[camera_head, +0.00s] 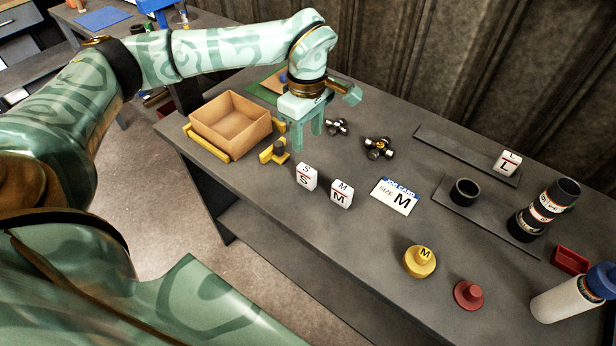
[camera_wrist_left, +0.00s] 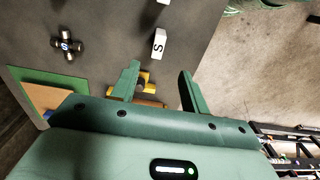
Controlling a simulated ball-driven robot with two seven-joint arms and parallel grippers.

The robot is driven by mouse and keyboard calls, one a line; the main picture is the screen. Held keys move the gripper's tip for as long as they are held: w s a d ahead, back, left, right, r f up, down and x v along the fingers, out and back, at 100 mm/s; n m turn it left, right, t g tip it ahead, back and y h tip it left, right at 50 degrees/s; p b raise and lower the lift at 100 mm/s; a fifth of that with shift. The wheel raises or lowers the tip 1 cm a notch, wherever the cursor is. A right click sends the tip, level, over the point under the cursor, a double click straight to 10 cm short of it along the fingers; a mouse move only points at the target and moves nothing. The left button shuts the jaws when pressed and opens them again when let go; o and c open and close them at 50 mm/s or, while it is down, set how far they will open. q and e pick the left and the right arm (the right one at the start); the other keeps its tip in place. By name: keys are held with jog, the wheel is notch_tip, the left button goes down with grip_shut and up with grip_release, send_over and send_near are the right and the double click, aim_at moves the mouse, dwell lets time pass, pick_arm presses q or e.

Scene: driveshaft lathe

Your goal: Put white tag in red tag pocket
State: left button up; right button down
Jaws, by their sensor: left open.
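Three white blocks stand on the grey bench in the head view: one marked S (camera_head: 306,177), one marked M (camera_head: 341,194) and one marked L (camera_head: 507,162). I cannot tell which the task calls the white tag. A small open red tray (camera_head: 571,260), possibly the red tag pocket, lies at the right and looks empty. My left gripper (camera_head: 307,140) is open and empty above the bench, behind the S block. In the left wrist view, the S block (camera_wrist_left: 159,44) lies beyond the open fingers (camera_wrist_left: 160,82). My right gripper is not in view.
A cardboard box (camera_head: 231,125) and yellow holder (camera_head: 275,152) are near my left gripper. Metal cross joints (camera_head: 378,148) lie behind a job card (camera_head: 395,195).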

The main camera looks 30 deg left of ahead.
aim_at(307, 169)
pick_arm(q)
notch_tip(307, 169, down, 8)
jog(key=shift+r+b, duration=0.1)
jog(key=shift+b, duration=0.65)
jog(key=f, duration=0.2)
jog(key=f+b, duration=0.1)
jog(key=f, duration=0.2)
jog(key=shift+w+a+f, duration=0.1)
jog(key=shift+w+a, duration=0.1)
grip_shut()
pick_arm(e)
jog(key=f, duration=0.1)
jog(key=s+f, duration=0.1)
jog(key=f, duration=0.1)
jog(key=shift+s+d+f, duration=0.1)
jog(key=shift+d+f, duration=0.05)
